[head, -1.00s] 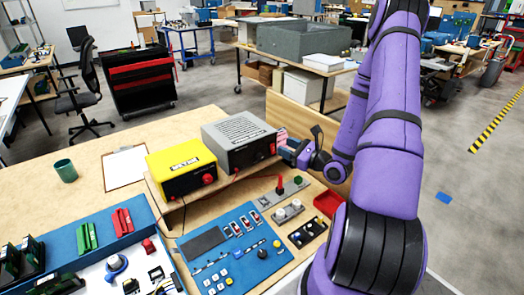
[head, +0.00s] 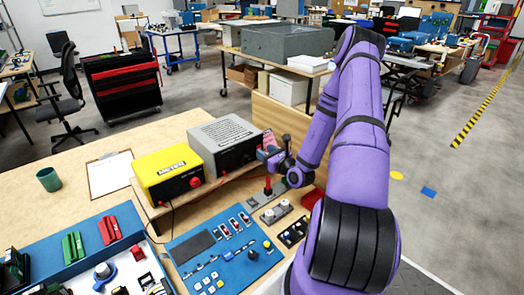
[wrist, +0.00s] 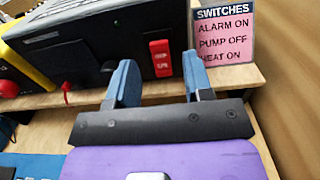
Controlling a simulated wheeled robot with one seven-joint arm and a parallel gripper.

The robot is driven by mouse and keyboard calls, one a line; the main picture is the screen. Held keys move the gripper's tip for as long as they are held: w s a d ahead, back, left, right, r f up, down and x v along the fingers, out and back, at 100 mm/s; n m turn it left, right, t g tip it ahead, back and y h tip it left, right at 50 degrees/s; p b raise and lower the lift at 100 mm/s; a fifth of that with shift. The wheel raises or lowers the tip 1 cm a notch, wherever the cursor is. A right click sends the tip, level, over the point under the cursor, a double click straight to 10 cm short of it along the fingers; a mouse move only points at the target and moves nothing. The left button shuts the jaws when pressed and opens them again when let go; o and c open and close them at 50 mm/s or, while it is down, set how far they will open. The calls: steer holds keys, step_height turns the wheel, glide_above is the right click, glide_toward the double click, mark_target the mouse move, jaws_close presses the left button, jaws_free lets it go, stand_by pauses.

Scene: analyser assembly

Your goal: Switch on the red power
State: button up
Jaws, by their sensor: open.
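The red power switch (wrist: 160,58) is a red rocker with white lettering on the black front of the grey-topped box (head: 222,132). It shows in the wrist view near that front's right end; in the head view I cannot make it out. My gripper (wrist: 158,74) is open and empty, its two blue fingers pointing at the box front. In the wrist view the switch lies between the fingertips, with no visible contact. In the head view my gripper (head: 268,154) is at the right end of the box.
A pink "SWITCHES" sign (wrist: 224,40) stands right of the box, reading alarm on, pump off, heat on. A yellow meter (head: 168,172) with a red knob stands left of it.

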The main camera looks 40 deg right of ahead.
steer(key=shift+w, duration=1.25)
steer(key=shift+c, duration=0.5)
jaws_close()
